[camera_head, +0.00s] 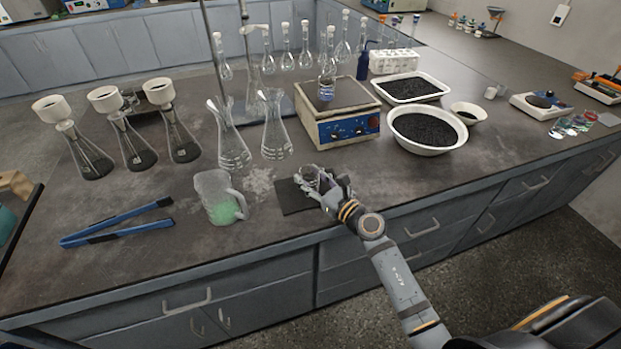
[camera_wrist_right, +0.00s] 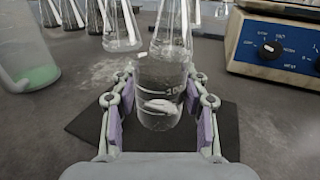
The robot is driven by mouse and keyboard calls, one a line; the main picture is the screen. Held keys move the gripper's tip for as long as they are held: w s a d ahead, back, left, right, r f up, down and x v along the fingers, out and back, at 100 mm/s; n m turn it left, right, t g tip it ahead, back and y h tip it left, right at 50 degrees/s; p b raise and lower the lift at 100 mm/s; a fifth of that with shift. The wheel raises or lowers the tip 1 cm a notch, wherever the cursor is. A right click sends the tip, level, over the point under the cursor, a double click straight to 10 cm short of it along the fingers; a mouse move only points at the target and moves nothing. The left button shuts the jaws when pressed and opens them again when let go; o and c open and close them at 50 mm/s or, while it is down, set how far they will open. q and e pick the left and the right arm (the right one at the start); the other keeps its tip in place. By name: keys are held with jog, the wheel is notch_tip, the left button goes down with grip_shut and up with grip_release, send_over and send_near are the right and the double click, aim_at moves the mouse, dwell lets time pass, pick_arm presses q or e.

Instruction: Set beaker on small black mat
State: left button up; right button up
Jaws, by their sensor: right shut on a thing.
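The beaker (camera_wrist_right: 160,105) is clear glass with white markings and a pale white piece inside near its bottom. It is upright between the fingers of my right gripper (camera_wrist_right: 161,88), which is shut on it. In the head view the beaker (camera_head: 309,176) is partly hidden by the gripper (camera_head: 322,183). The small black mat (camera_head: 291,198) lies flat near the bench's front edge, and its left part shows beside the beaker in the wrist view (camera_wrist_right: 88,124). The beaker is over the mat; I cannot tell whether its base touches it. My left gripper is not in view.
A glass jug (camera_head: 215,196) with green contents stands left of the mat, with blue tongs (camera_head: 115,223) further left. Behind are two conical flasks (camera_head: 276,135) and a hotplate (camera_head: 338,110). A white bowl (camera_head: 428,148) of black grains stands right. The bench right of the mat is clear.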

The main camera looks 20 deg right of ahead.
jog(key=o, duration=1.3)
jog(key=shift+f, duration=0.1)
jog(key=shift+s+d, duration=0.1)
jog(key=shift+s, duration=0.05)
jog(key=b+v, duration=0.2)
jog(key=v, duration=0.6)
jog(key=shift+f, duration=0.2)
jog(key=b+v, duration=0.2)
jog(key=b, duration=0.1)
jog(key=shift+s+d+r, duration=0.1)
jog(key=shift+s+d, duration=0.2)
jog(key=shift+s+r+b, duration=0.1)
jog(key=shift+s+b, duration=0.2)
jog(key=shift+b, duration=0.3)
jog(key=shift+s+r, duration=0.15)
jog(key=shift+s, duration=0.05)
